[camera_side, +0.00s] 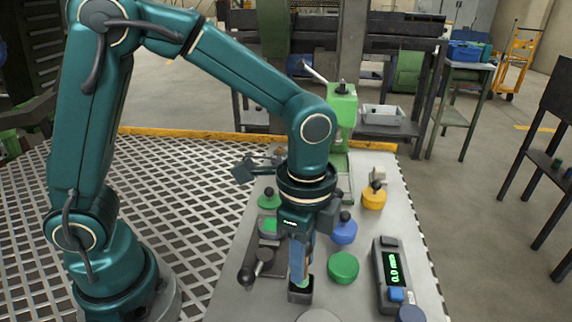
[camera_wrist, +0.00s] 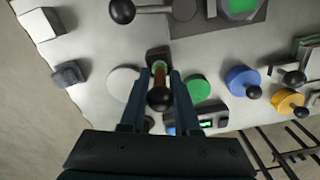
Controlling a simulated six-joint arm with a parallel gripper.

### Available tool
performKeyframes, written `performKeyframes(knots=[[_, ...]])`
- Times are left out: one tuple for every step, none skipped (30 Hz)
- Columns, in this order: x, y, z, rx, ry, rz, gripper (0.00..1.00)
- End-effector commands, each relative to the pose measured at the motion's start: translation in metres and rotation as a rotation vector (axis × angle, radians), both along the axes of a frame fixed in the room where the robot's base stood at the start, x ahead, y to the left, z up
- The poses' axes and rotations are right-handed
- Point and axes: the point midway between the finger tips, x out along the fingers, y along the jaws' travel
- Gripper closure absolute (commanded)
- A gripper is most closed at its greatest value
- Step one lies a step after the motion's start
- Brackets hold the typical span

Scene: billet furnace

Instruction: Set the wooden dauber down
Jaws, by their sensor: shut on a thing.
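My gripper (camera_side: 301,264) points straight down and is shut on the wooden dauber. In the wrist view, the dauber (camera_wrist: 159,80) stands between the two blue fingers of my gripper (camera_wrist: 160,76), its black ball end toward the camera and a green band near its far end. A small black square holder (camera_side: 300,293) is directly below the fingers in the side view. The holder also shows in the wrist view (camera_wrist: 158,54), at the dauber's far end. The dauber looks upright, with its lower end at the holder's mouth; I cannot tell how deep it sits.
A green round lid (camera_side: 343,267), a blue knobbed disc (camera_side: 344,232) and a gauge box with a lit display (camera_side: 391,275) stand to the right. A black lever with ball ends (camera_side: 262,262) lies close on the left. A yellow knobbed disc (camera_side: 374,197) is farther back.

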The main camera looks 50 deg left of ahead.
Motion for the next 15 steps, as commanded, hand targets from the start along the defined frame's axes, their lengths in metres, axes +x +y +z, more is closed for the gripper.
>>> performKeyframes(knots=[[-0.001,0.001,-0.009,0.003,0.007,0.0,1.0],[-0.001,0.001,-0.013,0.003,0.007,0.0,1.0],[-0.001,0.001,-0.018,0.002,0.005,0.0,1.0],[-0.001,0.001,-0.021,0.002,0.005,0.0,1.0],[-0.001,0.001,-0.023,0.001,0.004,0.0,1.0],[-0.001,0.001,-0.024,0.001,0.003,0.0,1.0],[0.0,0.001,-0.025,0.001,0.002,0.0,1.0],[0.0,0.001,-0.025,0.0,0.001,0.0,1.0],[0.0,0.001,-0.025,0.0,0.0,0.0,1.0],[0.0,0.001,-0.025,0.0,0.0,0.0,1.0],[0.0,0.001,-0.024,0.0,0.0,0.0,1.0],[0.0,0.001,-0.024,0.0,0.0,0.0,1.0],[0.0,0.001,-0.024,0.0,0.0,0.0,1.0],[0.0,0.001,-0.025,0.001,0.0,0.0,1.0],[0.0,0.001,-0.025,0.0,0.001,0.0,1.0]])
